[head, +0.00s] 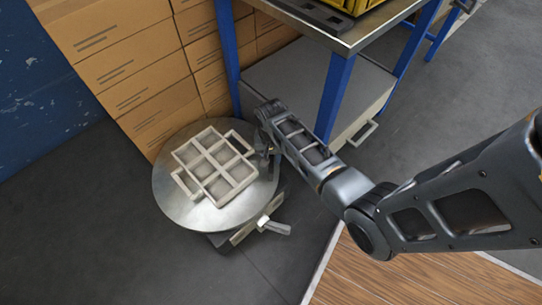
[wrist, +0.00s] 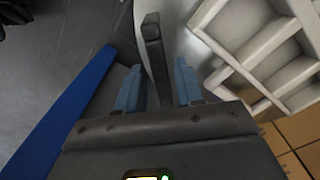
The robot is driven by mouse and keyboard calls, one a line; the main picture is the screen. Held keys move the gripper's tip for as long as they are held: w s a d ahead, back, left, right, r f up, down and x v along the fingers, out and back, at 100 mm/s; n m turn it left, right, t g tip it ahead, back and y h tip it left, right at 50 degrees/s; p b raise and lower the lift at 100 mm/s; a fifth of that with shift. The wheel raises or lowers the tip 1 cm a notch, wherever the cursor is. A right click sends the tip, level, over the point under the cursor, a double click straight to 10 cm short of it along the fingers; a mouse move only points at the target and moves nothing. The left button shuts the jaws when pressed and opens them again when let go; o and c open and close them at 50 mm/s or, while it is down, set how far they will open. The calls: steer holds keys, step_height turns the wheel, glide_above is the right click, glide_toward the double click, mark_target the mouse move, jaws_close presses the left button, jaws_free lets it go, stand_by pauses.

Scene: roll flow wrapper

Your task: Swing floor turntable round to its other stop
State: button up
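The floor turntable (head: 168,205) is a round grey metal disc low on the floor in the head view. A pale compartmented tray (head: 215,165) lies on it, and the tray also shows at the right of the wrist view (wrist: 268,45). My gripper (head: 268,158) is at the disc's right edge, pointing down. In the wrist view its two blue fingers (wrist: 158,88) stand apart on either side of a dark upright post (wrist: 153,45), with narrow gaps showing. Firm contact with the post is not visible. The post is mostly hidden in the head view.
A bracket with a pale knob (head: 262,222) sits at the turntable's front right. Stacked cartons (head: 130,75) stand close behind. A blue-legged table (head: 338,95) with a lower shelf stands close to my gripper at the right. The floor at front left is clear.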

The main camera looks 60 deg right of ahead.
jaws_close()
steer(key=shift+s+a, duration=0.1)
steer(key=shift+a, duration=0.05)
stand_by(0.4)
